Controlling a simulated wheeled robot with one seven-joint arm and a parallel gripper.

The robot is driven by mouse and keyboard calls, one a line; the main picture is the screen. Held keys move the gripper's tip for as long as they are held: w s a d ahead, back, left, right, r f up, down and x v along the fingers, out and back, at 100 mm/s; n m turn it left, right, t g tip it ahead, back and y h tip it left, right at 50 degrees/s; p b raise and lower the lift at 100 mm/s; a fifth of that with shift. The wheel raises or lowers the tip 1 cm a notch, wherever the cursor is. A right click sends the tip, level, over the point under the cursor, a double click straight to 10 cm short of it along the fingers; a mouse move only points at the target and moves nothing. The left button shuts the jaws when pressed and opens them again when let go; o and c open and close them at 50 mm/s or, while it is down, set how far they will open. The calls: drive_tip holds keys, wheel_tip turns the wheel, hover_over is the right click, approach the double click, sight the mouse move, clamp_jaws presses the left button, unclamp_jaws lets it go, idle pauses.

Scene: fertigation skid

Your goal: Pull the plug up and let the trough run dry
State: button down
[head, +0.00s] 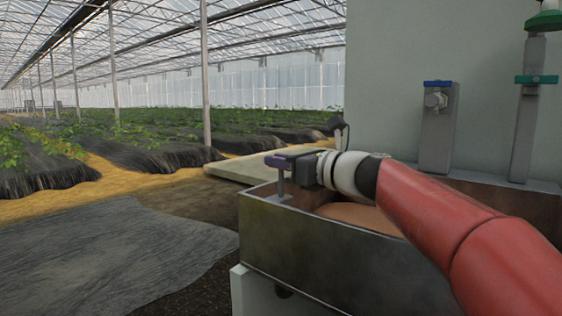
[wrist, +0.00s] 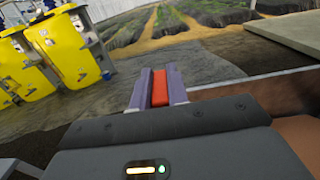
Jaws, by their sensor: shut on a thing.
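The grey metal trough (head: 330,265) stands at the right in the head view, with reddish-brown liquid or floor (head: 352,214) partly visible inside. My gripper (head: 284,160), with purple fingers, is over its left end. A grey upright stem (head: 281,186) drops from below the fingers into the trough's corner. In the wrist view my gripper (wrist: 159,88) is shut on a red piece (wrist: 159,86), which appears to be the plug's handle. The stem's lower end is hidden by the trough wall, so I cannot tell whether the plug is seated.
Two grey posts stand behind the trough, one with a blue top (head: 438,120), one with a green collar (head: 528,110). A pale wall (head: 420,60) rises behind. Yellow containers (wrist: 55,50) show in the wrist view. Dark sheeting (head: 110,255) covers the ground left.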

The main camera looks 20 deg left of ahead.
wheel_tip(320, 180, up, 5)
drive_tip(key=p, duration=0.4)
drive_tip(key=shift+p, duration=0.4)
drive_tip(key=shift+f, duration=0.15)
drive_tip(key=c, duration=1.4)
unclamp_jaws()
drive_tip(key=shift+o, duration=0.2)
drive_tip(key=b+v, duration=0.1)
drive_tip(key=v, duration=0.6)
drive_tip(key=shift+d, duration=0.4)
